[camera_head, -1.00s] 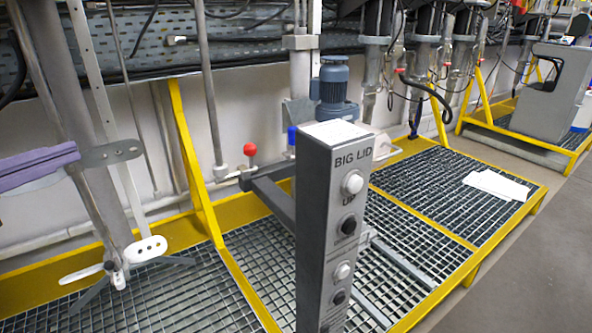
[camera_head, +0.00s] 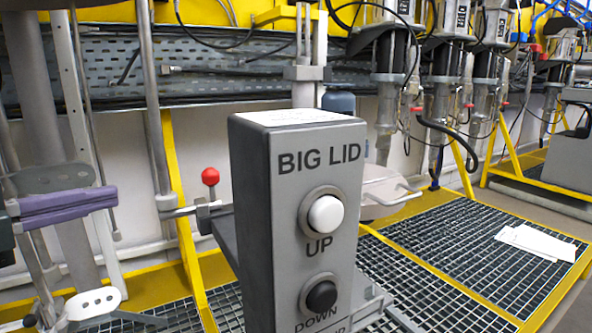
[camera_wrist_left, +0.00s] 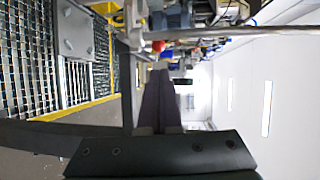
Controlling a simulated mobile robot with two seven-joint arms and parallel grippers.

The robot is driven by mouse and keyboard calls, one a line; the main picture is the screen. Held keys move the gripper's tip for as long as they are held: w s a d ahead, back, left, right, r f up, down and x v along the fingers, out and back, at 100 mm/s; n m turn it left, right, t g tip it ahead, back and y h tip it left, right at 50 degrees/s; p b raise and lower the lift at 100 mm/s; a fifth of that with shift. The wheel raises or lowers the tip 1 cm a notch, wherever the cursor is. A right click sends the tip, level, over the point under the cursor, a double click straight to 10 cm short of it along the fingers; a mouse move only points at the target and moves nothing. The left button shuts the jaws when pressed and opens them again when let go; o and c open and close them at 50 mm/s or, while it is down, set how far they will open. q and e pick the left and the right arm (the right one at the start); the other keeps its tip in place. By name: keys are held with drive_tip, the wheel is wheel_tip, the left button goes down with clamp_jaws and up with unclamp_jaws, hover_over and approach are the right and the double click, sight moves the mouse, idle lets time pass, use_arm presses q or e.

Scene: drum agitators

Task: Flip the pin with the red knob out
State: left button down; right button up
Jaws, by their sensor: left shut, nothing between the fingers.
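The red knob (camera_head: 210,176) stands up on a short stem at a grey horizontal bar, left of the control box in the head view. It also shows in the left wrist view (camera_wrist_left: 158,46), just beyond my fingertips. The pin itself is too small to make out clearly. My left gripper (camera_head: 112,197) has purple fingers, closed together and empty, pointing right toward the knob, with a gap between them in the head view. Its fingers also show in the left wrist view (camera_wrist_left: 160,72). My right gripper is not in view.
A grey BIG LID control box (camera_head: 300,215) with white and black buttons stands close in front, right of the knob. A vertical pole (camera_head: 152,100) and a yellow brace (camera_head: 178,200) stand left of the knob. Grating (camera_head: 450,245) covers the floor, with papers (camera_head: 538,243) at right.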

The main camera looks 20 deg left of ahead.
sight(204, 178)
use_arm(q)
drive_tip(key=b+x, duration=0.1)
drive_tip(key=x, duration=0.5)
drive_tip(key=b+x, duration=0.1)
drive_tip(key=x, duration=0.6)
drive_tip(key=shift+w+f, duration=0.2)
drive_tip(key=shift+f, duration=0.05)
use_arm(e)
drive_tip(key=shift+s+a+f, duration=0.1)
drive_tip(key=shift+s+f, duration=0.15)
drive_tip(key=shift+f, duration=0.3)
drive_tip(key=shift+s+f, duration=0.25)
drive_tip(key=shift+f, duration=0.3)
